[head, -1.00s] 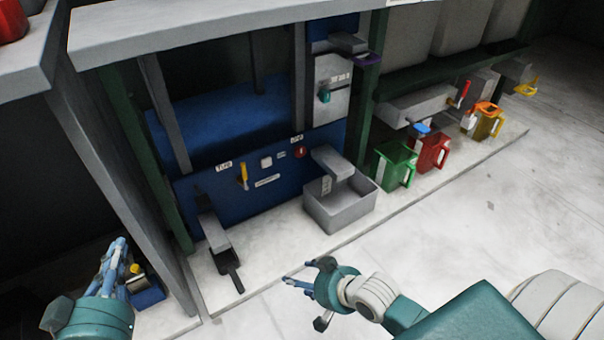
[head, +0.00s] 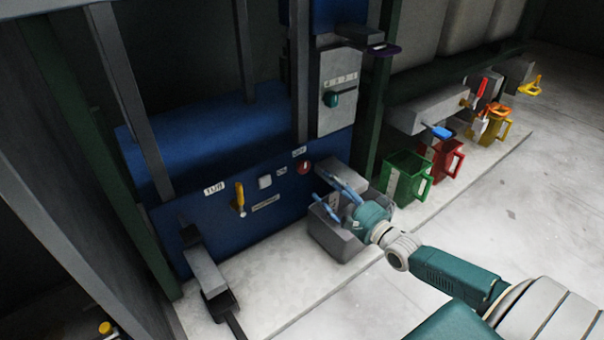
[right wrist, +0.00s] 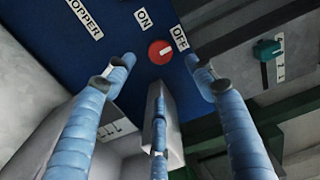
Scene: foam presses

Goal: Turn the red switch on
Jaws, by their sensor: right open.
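The red switch (head: 305,167) is a round red knob with a white bar, on the blue panel (head: 215,232) of the press. In the right wrist view the red switch (right wrist: 160,52) sits beyond my fingertips, beside the ON and OFF labels. Its white bar appears to slant towards the OFF label (right wrist: 180,38). My right gripper (head: 334,190) is open and empty, with blue fingers spread in front of the panel, right of and below the switch. They appear apart from it. In the right wrist view my right gripper (right wrist: 160,85) points at the panel. My left gripper is out of view.
A grey bin (head: 325,235) stands below my right gripper. A yellow lever (head: 239,197) and a white button (head: 265,182) are left of the switch. A grey box with a teal knob (head: 331,99) is above. Green (head: 405,178) and red jugs (head: 446,160) stand right.

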